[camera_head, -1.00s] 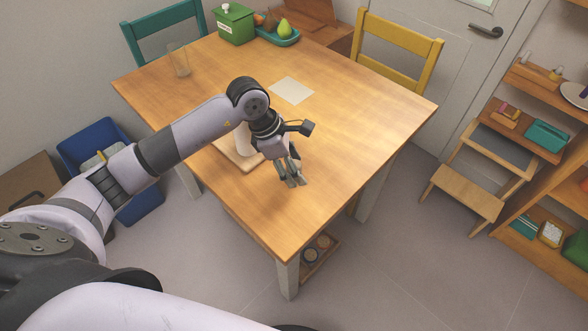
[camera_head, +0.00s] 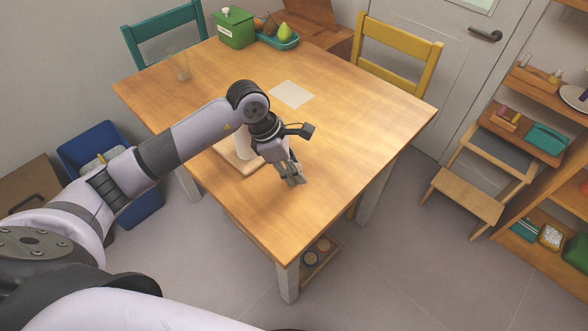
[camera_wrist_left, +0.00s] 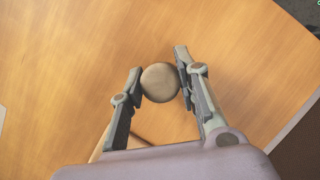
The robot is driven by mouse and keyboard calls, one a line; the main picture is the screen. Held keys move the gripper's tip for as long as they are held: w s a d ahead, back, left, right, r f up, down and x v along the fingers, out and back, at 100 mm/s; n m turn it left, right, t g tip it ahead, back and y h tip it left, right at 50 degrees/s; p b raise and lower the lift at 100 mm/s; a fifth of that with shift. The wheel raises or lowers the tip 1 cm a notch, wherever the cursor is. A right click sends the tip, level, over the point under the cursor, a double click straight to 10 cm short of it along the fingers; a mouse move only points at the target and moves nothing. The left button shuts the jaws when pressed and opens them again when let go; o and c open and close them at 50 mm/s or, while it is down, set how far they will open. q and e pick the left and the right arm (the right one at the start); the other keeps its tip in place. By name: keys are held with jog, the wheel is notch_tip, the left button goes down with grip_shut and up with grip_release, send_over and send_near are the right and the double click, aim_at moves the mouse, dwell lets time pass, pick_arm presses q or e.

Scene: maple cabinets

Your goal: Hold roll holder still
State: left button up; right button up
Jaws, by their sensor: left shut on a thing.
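The roll holder's wooden base (camera_head: 228,152) stands on the table, with a white roll (camera_head: 245,146) partly showing behind my left arm. In the left wrist view a round wooden knob (camera_wrist_left: 160,82), seen from above, sits between the fingers of my left gripper (camera_wrist_left: 158,84). The gripper is shut on this knob, one finger on each side. In the head view my left gripper (camera_head: 296,178) points down over the near part of the table, and its wrist hides most of the holder. My right gripper is out of view.
The wooden table (camera_head: 350,135) is mostly clear around the gripper. A pale sheet (camera_head: 291,93), a glass (camera_head: 180,64), a green canister (camera_head: 236,27) and a fruit tray (camera_head: 272,38) lie farther back. A yellow chair (camera_head: 398,48) stands at the far edge.

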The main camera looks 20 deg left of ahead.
pick_arm(q)
notch_tip(320, 180, up, 20)
dwell(0.4)
jog(key=shift+f, duration=0.1)
